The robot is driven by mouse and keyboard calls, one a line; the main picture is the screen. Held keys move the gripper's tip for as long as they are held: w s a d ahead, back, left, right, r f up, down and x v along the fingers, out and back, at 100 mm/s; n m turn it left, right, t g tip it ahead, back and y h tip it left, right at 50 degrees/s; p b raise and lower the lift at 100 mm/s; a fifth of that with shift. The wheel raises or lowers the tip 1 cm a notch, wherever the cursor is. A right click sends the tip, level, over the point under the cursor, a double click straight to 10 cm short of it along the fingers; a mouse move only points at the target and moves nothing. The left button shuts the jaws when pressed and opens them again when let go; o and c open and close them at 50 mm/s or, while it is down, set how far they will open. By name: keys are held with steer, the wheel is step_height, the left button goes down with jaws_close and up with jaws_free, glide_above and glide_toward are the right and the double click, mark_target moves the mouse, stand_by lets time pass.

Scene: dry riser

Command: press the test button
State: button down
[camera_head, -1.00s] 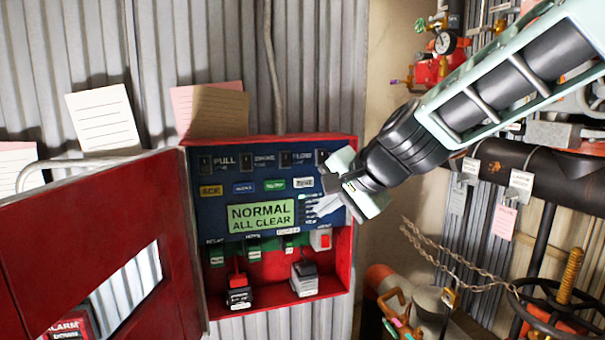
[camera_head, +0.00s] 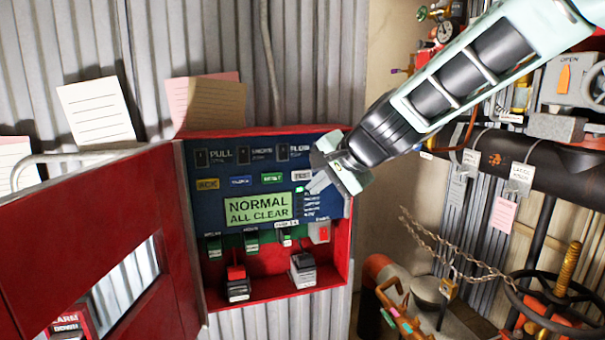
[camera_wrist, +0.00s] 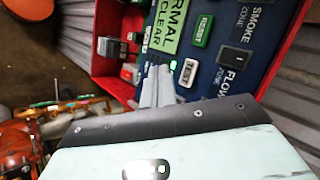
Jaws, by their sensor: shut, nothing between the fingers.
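The test button (camera_head: 301,175) is a small pale button at the right end of the button row on the blue panel, inside the open red box. In the wrist view, a pale button (camera_wrist: 188,72) beside the fingertips appears to be it. My gripper (camera_head: 316,184) is shut and empty, its fingertips in front of the panel just right of and below the test button. In the wrist view, the fingers (camera_wrist: 160,84) point at the panel near a small green light. I cannot tell whether they touch the panel.
The green display (camera_head: 258,210) reads NORMAL ALL CLEAR. The green reset button (camera_head: 272,178) is left of the test button. A red-rocker switch (camera_head: 320,232) sits below. The red box door (camera_head: 90,240) hangs open on the left. Pipes and a handwheel (camera_head: 560,300) stand at right.

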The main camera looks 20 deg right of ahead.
mark_target(311, 177)
steer(key=shift+w+p, duration=0.4)
steer(key=shift+w, duration=1.7)
steer(key=shift+w, duration=0.15)
stand_by(0.3)
steer(key=shift+w, duration=0.25)
steer(key=shift+w, duration=0.55)
stand_by(0.7)
steer(key=shift+s, duration=0.95)
steer(key=s+b, duration=0.2)
steer(key=s, duration=0.3)
stand_by(0.4)
